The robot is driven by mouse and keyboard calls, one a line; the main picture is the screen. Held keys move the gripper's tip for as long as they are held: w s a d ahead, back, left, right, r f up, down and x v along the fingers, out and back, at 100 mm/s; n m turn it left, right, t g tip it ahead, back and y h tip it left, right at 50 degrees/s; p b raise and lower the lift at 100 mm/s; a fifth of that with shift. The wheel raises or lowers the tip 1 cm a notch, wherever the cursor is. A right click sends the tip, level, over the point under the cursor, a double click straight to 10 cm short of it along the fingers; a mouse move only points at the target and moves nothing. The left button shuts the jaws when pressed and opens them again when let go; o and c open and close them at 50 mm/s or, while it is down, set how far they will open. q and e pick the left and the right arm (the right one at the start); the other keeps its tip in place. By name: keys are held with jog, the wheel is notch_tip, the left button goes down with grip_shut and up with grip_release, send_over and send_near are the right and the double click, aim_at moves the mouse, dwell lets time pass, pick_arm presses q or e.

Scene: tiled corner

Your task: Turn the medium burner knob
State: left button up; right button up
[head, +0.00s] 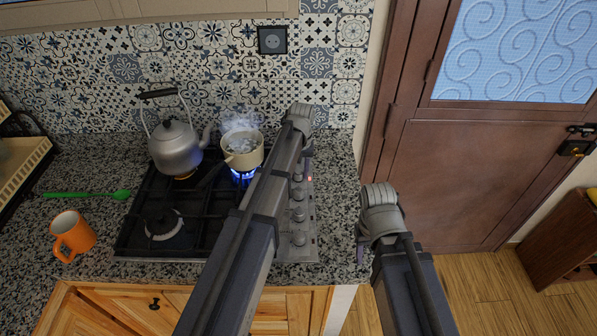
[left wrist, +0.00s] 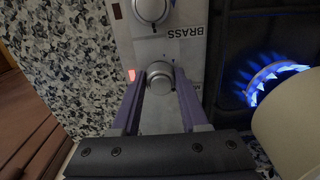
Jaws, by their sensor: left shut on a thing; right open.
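A row of several grey burner knobs runs down the right side of the cooktop (head: 299,214) in the head view. In the left wrist view my left gripper (left wrist: 159,88) has its two purple fingers around one round knob (left wrist: 160,75), shut on it. A small red light (left wrist: 131,75) glows beside this knob. Another knob (left wrist: 151,10) shows at the top edge. My right gripper (head: 362,240) hangs by the counter's right edge, open and away from the knobs.
A steaming cream pot (head: 244,158) stands over a lit blue flame (head: 243,178). A grey kettle (head: 174,145) stands left of it. An orange mug (head: 73,235) and green spoon (head: 88,194) lie further left. A brown door (head: 470,180) is at right, with open floor before it.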

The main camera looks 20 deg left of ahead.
pick_arm(q)
grip_shut()
jog(key=shift+m, duration=0.4)
jog(key=m, duration=0.4)
jog(key=shift+m, duration=0.4)
jog(key=m, duration=0.5)
jog(key=shift+a, duration=0.1)
jog(key=shift+m, duration=0.3)
jog(key=o, duration=0.9)
grip_release()
jog(key=shift+o, duration=0.2)
